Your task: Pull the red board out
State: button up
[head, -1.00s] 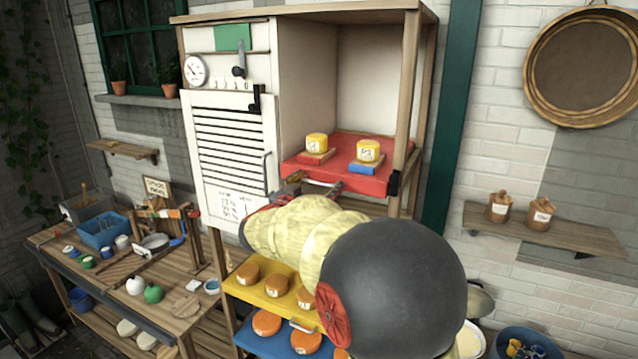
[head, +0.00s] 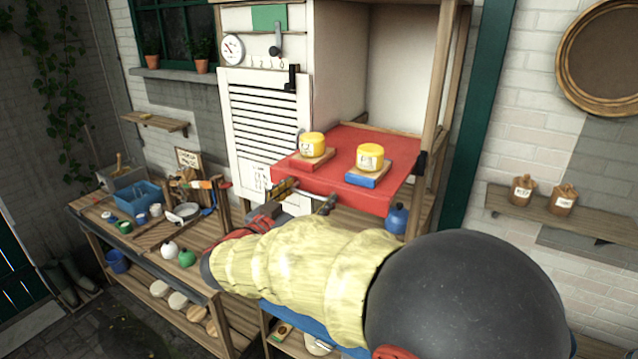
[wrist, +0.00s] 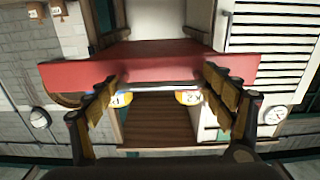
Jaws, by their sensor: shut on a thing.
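The red board (head: 345,150) sticks out of the front of the tall cabinet, its back part still between the side walls. Two yellow rounds ride on it: the left one (head: 312,145) on a small red block, the right one (head: 370,157) on a small blue block. My gripper (head: 306,196) is at the board's front edge, shut on its pale handle bar, which shows between the fingers in the wrist view (wrist: 160,89). The red board (wrist: 150,66) spans the wrist view. My arm hides the lower shelves in the head view.
The white louvred door (head: 262,125) stands left of the board and a wooden post (head: 445,90) right of it. A blue jug (head: 397,218) is below the board's right side. A workbench (head: 150,245) with a blue bin (head: 138,195) is at left.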

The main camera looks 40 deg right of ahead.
jog(key=shift+v, duration=0.8)
jog(key=shift+r, duration=0.15)
jog(key=o, duration=1.4)
